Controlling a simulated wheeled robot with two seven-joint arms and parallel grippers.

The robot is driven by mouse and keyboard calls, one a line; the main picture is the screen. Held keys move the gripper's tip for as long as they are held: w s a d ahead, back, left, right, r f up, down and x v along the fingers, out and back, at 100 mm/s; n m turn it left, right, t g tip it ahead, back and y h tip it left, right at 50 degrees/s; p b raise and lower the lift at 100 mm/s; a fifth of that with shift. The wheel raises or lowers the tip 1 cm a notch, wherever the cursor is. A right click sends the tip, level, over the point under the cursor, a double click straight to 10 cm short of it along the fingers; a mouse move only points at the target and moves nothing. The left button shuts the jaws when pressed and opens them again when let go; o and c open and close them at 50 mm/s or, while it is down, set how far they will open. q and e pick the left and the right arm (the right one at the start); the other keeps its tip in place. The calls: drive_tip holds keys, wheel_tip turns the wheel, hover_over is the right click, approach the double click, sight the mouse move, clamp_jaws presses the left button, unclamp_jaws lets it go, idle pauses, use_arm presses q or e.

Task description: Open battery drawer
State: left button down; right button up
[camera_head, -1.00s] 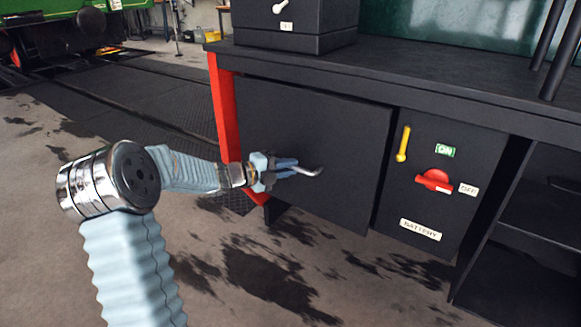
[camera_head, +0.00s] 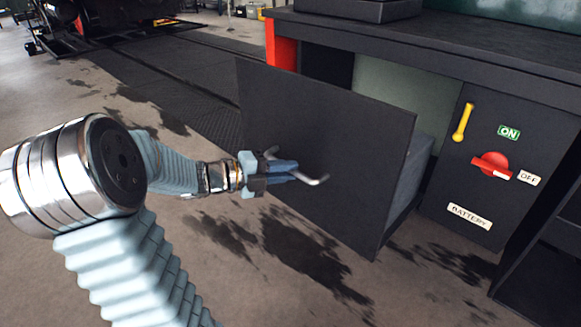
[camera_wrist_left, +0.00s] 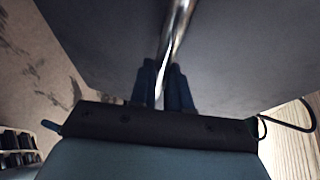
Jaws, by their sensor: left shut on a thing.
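The battery drawer (camera_head: 320,130) has a dark front panel and stands pulled out from the workbench. Part of its grey side (camera_head: 408,185) shows behind the front. Its metal bar handle (camera_head: 315,180) is on the front panel. My left gripper (camera_head: 287,172) is shut on the handle. In the left wrist view the two fingers (camera_wrist_left: 162,85) close around the shiny handle bar (camera_wrist_left: 176,40), with the dark drawer front behind it. The drawer's inside is mostly hidden by its front. My right gripper is not in view.
Right of the drawer is a panel with a yellow lever (camera_head: 463,122), a red switch (camera_head: 491,166), ON and OFF labels and a BATTERY label (camera_head: 469,216). The bench top (camera_head: 440,45) overhangs the drawer. The stained floor in front is clear.

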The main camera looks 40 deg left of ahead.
use_arm(q)
drive_tip(key=shift+a+f, duration=0.1)
drive_tip(key=shift+f, duration=0.25)
drive_tip(key=c, duration=1.1)
unclamp_jaws()
drive_tip(key=shift+a, duration=0.1)
drive_tip(key=shift+r, duration=0.1)
drive_tip(key=v, duration=1.3)
drive_tip(key=shift+s+a+p, duration=0.15)
drive_tip(key=shift+s+p, duration=0.2)
drive_tip(key=shift+r, duration=0.1)
